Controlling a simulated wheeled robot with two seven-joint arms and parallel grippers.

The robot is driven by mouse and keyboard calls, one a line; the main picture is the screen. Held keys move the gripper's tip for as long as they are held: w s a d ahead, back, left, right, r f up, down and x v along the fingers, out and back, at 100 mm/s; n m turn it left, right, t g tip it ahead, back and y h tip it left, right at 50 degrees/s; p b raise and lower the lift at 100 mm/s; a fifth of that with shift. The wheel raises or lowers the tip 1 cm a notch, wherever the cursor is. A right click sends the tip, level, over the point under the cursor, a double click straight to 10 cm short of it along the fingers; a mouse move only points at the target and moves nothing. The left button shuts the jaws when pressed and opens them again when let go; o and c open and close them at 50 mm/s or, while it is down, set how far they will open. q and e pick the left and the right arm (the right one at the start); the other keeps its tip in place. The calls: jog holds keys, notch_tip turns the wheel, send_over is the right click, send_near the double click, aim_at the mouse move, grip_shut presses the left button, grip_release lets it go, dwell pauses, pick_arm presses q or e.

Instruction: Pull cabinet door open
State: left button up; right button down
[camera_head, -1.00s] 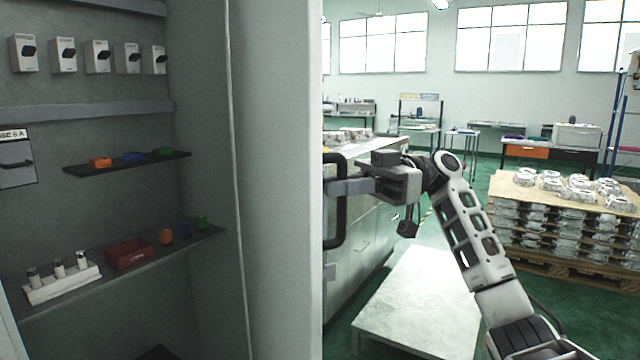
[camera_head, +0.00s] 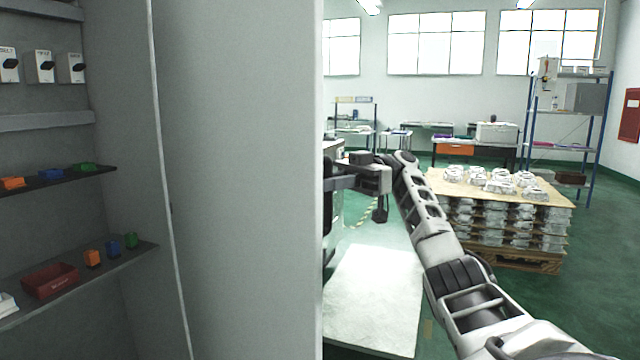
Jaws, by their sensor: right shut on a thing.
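The grey cabinet door (camera_head: 240,180) stands open, its broad face filling the middle of the view. The open cabinet (camera_head: 105,210) is at the left, with its shelves and inner wall showing. The dark door handle (camera_head: 328,225) sticks out past the door's right edge, partly hidden by that edge. My right gripper (camera_head: 338,181) is shut on the handle, its fingertips partly hidden behind the door edge. My left gripper is not in view.
Inside the cabinet, shelves hold a red bin (camera_head: 50,281) and small coloured parts. A pale low platform (camera_head: 375,300) lies right of the door. A pallet of castings (camera_head: 505,215) stands farther right, with green floor around it and a shelving rack (camera_head: 565,120) behind.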

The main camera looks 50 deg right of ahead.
dwell(0.3)
jog(key=c, duration=1.8)
grip_release()
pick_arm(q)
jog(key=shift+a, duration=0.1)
